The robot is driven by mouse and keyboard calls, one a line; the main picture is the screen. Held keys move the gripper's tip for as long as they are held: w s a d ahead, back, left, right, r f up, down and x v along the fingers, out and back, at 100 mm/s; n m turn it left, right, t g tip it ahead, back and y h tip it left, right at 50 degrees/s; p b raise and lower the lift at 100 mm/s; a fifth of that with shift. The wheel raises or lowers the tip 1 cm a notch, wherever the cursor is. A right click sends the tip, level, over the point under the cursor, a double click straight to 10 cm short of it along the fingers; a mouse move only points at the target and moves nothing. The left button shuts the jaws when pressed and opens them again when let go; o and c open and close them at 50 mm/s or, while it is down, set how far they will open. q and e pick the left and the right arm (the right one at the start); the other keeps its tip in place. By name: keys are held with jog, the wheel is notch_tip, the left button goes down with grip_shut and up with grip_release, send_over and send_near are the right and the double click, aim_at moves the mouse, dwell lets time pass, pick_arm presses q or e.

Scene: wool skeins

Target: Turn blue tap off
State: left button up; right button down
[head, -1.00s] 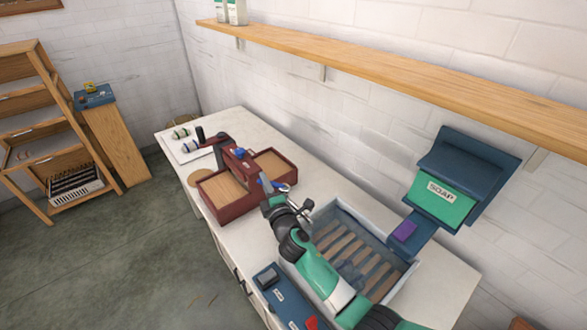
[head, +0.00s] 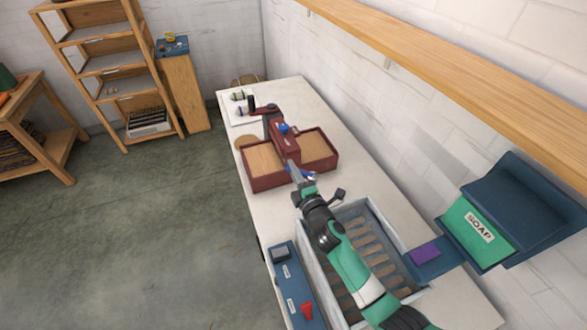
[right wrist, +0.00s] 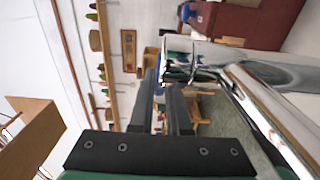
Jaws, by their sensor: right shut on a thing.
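The blue tap handle (head: 305,173) shows as a small blue patch by the chrome tap (head: 294,172), at the far end of the sink. My right gripper (head: 304,182) is at the handle. In the right wrist view the two dark fingers of my right gripper (right wrist: 164,88) are close together, with blue of the handle (right wrist: 160,76) at their tips. The chrome tap body (right wrist: 225,58) is large beside them. The fingers hide most of the handle, so its angle is unclear. My left gripper is in no view.
The grey sink (head: 312,262) with wooden slats lies under my right arm. A dark red two-part wooden box (head: 268,183) stands just beyond the tap. A blue panel with a red switch (head: 306,310) is left of the sink.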

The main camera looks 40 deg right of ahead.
jog(key=c, duration=0.9)
grip_release()
jog(key=shift+s+a, duration=0.15)
jog(key=shift+s, duration=0.15)
jog(key=p+v, duration=0.2)
jog(key=v, duration=0.9)
jog(key=shift+p, duration=0.3)
